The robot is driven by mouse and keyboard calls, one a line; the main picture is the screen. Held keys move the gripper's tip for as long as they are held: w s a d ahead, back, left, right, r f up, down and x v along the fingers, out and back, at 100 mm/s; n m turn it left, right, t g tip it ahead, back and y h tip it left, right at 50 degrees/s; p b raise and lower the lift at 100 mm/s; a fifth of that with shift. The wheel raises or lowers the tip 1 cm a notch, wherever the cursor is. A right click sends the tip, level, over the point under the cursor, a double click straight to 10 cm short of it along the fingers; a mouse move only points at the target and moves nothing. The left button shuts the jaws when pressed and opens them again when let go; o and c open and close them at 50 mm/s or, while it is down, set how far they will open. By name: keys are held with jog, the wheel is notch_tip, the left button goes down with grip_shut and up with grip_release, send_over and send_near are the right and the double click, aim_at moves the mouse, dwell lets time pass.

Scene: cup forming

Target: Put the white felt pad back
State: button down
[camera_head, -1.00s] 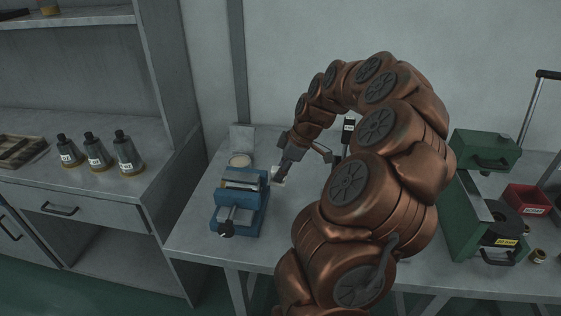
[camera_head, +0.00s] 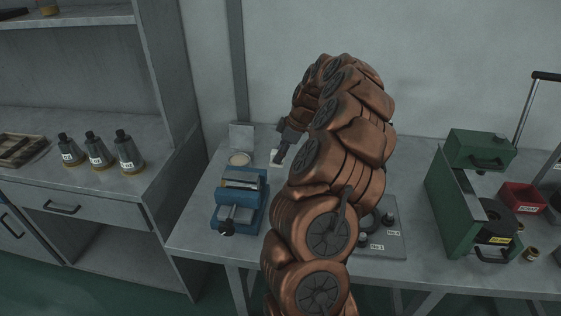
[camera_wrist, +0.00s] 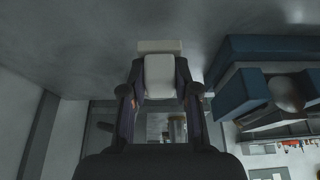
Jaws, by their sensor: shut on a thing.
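My gripper (camera_head: 279,160) is in the head view above the grey bench, behind and to the right of the blue vise. It is shut on the white felt pad, which shows as a small pale patch at the fingertips (camera_head: 274,155). In the wrist view my gripper (camera_wrist: 160,88) has the white felt pad (camera_wrist: 160,72) between its two dark fingers. A second pale block-like part shows just past it; I cannot tell whether it belongs to the pad. Whether the pad touches the bench is unclear.
The blue vise (camera_head: 240,203) stands at the bench's left. Behind it are a round pale dish (camera_head: 240,159) and an upright grey plate (camera_head: 242,138). A flat grey fixture (camera_head: 385,240), a green machine (camera_head: 458,205) and a red bin (camera_head: 524,198) are to the right.

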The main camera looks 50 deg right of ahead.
notch_tip(320, 180, down, 2)
jog(key=shift+f+p, duration=0.25)
jog(key=shift+p, duration=0.25)
jog(key=shift+f, duration=0.5)
jog(key=shift+f, duration=0.2)
jog(key=c, duration=0.9)
grip_release()
jog(key=shift+o, duration=0.2)
jog(key=shift+r, duration=0.1)
